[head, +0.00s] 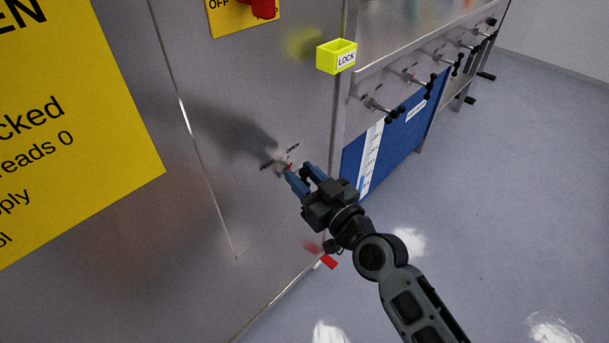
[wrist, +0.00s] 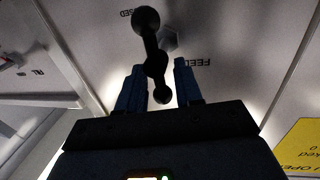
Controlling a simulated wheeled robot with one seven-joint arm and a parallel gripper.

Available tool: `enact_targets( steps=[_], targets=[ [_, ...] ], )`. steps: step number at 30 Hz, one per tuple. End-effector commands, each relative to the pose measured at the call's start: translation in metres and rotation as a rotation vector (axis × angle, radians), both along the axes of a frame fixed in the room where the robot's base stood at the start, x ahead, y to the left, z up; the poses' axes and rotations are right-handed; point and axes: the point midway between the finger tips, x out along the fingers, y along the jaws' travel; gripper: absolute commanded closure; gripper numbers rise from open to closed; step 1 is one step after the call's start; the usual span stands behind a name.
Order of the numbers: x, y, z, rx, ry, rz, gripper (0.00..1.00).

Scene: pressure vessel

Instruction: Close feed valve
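My gripper (wrist: 160,72) is open, with one blue finger on each side of the handle's lower part. Small gaps seem to show; contact is unclear. In the head view my gripper (head: 297,178) is close to the panel at the small valve fitting (head: 283,163), and the handle is largely hidden there.
A yellow LOCK box (head: 337,56) is at the panel's upper right edge. Several black-handled valves (head: 383,110) project from the bench at right. A red part (head: 328,262) is low at the panel edge. The floor (head: 500,220) at right is clear.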

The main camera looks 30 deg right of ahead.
Motion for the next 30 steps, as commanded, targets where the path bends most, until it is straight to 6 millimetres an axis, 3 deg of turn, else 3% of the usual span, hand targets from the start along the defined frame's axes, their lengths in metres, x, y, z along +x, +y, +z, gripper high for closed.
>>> enact_targets(
  steps=[5,15,30],
  targets=[
    [-0.0002,-0.0001,-0.0001,0.0,0.0,0.0,0.67],
    [-0.0004,-0.0002,0.0001,0.0,0.0,0.0,0.99],
    [0.0002,-0.0035,0.0017,0.105,0.035,-0.002,1.0]
  ],
)
